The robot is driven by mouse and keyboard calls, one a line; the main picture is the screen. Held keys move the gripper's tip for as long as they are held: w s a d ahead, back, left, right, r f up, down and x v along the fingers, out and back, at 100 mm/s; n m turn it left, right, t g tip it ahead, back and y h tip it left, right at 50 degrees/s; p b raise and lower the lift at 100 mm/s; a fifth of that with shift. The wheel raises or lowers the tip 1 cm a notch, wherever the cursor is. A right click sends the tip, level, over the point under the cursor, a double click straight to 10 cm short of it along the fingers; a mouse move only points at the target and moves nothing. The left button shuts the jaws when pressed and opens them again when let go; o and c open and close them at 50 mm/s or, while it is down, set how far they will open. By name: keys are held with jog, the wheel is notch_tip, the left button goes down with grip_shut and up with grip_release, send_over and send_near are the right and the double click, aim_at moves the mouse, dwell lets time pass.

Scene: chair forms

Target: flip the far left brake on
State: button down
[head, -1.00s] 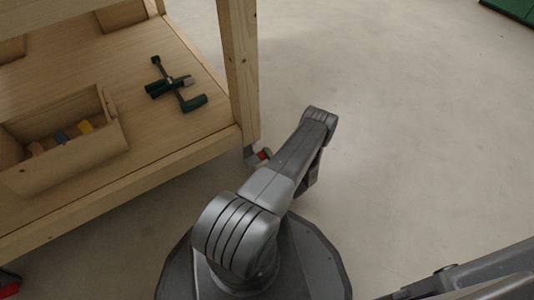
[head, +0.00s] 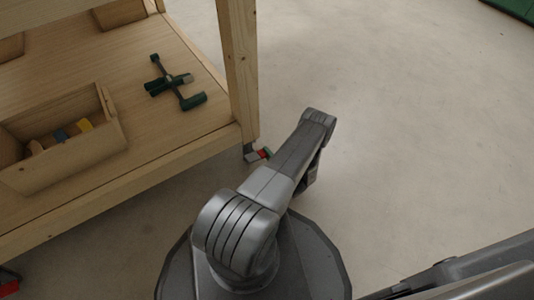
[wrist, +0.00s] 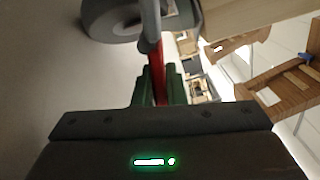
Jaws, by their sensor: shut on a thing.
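A caster with a grey wheel (wrist: 113,18) fills the upper left of the wrist view. Its red brake lever (wrist: 157,60) runs down between the green finger pads of my gripper (wrist: 160,84), which is shut on it. In the head view, the caster's red part (head: 264,154) shows small at the foot of the near bench leg (head: 238,70). My gripper is hidden behind my own arm there. Whether the lever is up or down is hard to tell.
The wooden bench's lower shelf (head: 190,125) holds an open wooden box (head: 100,140) and a dark green clamp-like tool (head: 180,88). Another red part (head: 8,278) shows at the lower left edge. The pale floor (head: 420,130) to the right is clear.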

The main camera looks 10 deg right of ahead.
jog(key=c, duration=1.5)
grip_release()
jog(key=p+v, duration=0.1)
jog(key=v, duration=1.3)
jog(key=shift+w, duration=0.1)
jog(key=b+x, duration=0.1)
jog(key=x, duration=1.2)
jog(key=shift+w+a, duration=0.15)
jog(key=shift+w, duration=0.2)
jog(key=shift+s, duration=0.1)
